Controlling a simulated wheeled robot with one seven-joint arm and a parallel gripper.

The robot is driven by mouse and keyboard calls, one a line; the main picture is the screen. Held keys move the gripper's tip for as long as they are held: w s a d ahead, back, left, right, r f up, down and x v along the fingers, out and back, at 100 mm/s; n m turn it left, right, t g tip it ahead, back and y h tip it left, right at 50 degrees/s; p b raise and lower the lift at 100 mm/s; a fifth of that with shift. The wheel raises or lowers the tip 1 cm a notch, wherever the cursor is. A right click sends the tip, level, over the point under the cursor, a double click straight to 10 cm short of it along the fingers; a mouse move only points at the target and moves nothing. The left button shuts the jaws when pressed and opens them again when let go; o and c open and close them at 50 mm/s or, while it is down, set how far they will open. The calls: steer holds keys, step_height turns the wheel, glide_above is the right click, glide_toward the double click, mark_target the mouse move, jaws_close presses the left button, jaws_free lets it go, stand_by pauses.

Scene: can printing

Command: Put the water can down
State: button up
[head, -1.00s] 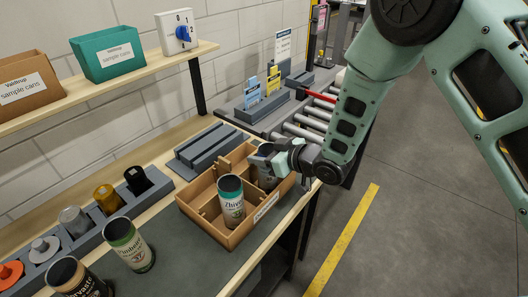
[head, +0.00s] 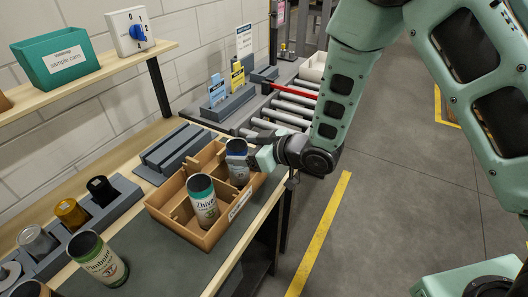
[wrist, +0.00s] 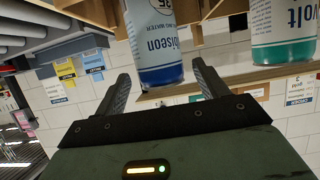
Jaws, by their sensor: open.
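The water can (wrist: 158,45), white with a blue band, shows close in the wrist view, in line with the gap between my fingers. In the head view the water can (head: 238,174) stands in the far right part of the brown divided box (head: 178,228), partly covered by my gripper. My gripper (wrist: 162,82) is open, its fingers apart either side of the can's blue end. In the head view my gripper (head: 248,160) is at the can's upper part; contact cannot be told. A green-banded can (head: 203,203) stands in the box beside it.
A grey rack (head: 72,215) with coloured cups and a green-labelled can (head: 100,260) are at the left. A grey slotted block (head: 172,152) lies behind the box. The roller conveyor (head: 285,110) is beyond. A shelf holds a teal bin (head: 55,62).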

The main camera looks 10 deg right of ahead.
steer(key=s+d+r+m+g+h, duration=0.1)
steer(key=s+d+r+g+h, duration=0.1)
steer(key=s, duration=0.8)
steer(key=s+d+r+g+h+b, duration=0.1)
steer(key=s+d+r+g+h, duration=0.2)
steer(key=s, duration=0.6)
steer(key=s+d+r+m+g+h, duration=0.1)
steer(key=s+d+r+g+h, duration=0.2)
steer(key=s, duration=0.7)
steer(key=d+r+h, duration=0.1)
steer(key=d+h, duration=0.1)
steer(key=d, duration=0.1)
steer(key=shift+s+r+m, duration=0.15)
steer(key=shift+s+m, duration=0.15)
